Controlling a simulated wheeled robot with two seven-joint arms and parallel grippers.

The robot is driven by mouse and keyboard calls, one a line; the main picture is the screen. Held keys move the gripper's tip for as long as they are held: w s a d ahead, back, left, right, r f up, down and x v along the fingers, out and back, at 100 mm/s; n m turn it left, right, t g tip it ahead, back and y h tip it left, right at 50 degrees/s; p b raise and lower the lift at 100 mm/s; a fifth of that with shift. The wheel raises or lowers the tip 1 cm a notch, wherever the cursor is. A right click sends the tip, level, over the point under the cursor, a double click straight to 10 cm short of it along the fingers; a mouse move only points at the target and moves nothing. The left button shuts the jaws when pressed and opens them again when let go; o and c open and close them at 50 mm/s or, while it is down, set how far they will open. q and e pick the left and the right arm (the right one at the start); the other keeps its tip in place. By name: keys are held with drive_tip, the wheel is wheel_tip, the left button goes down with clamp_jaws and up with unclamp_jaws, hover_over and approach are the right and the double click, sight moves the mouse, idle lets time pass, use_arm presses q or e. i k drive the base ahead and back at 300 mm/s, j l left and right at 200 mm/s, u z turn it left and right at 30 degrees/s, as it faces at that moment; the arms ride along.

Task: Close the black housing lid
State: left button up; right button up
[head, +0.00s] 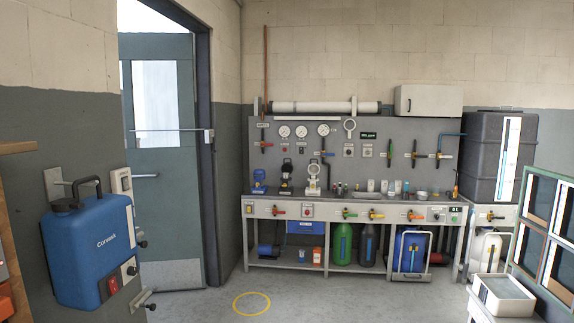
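I cannot make out a black housing with an open lid in the head view. The dark candidates are a small black device (286,182) on the far bench, too small to read, and a large dark grey tank (484,160) at the right, whose top looks shut. Neither of my grippers shows in this view.
A workbench (375,196) with gauges, valves and bottles stands at the back wall. A blue canister (92,250) hangs at the near left, beside an open grey door (160,170). A white tray (503,296) is at the lower right. The floor around the yellow ring (252,293) is clear.

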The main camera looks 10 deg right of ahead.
sight(287, 167)
drive_tip(key=i+l+z, duration=0.3)
drive_tip(key=i, duration=0.2)
drive_tip(key=i+l+z, duration=0.25)
drive_tip(key=i, duration=0.3)
drive_tip(key=i+u, duration=0.1)
drive_tip(key=i, duration=0.6)
drive_tip(key=i+l+u, duration=0.1)
drive_tip(key=i, duration=0.65)
drive_tip(key=i+l+u, duration=0.1)
drive_tip(key=i, duration=0.6)
drive_tip(key=i+j+u, duration=0.1)
drive_tip(key=i+u, duration=0.15)
drive_tip(key=i, duration=0.45)
drive_tip(key=i+u, duration=0.3)
drive_tip(key=i, duration=0.45)
drive_tip(key=i+l+u, duration=0.25)
drive_tip(key=i, duration=0.45)
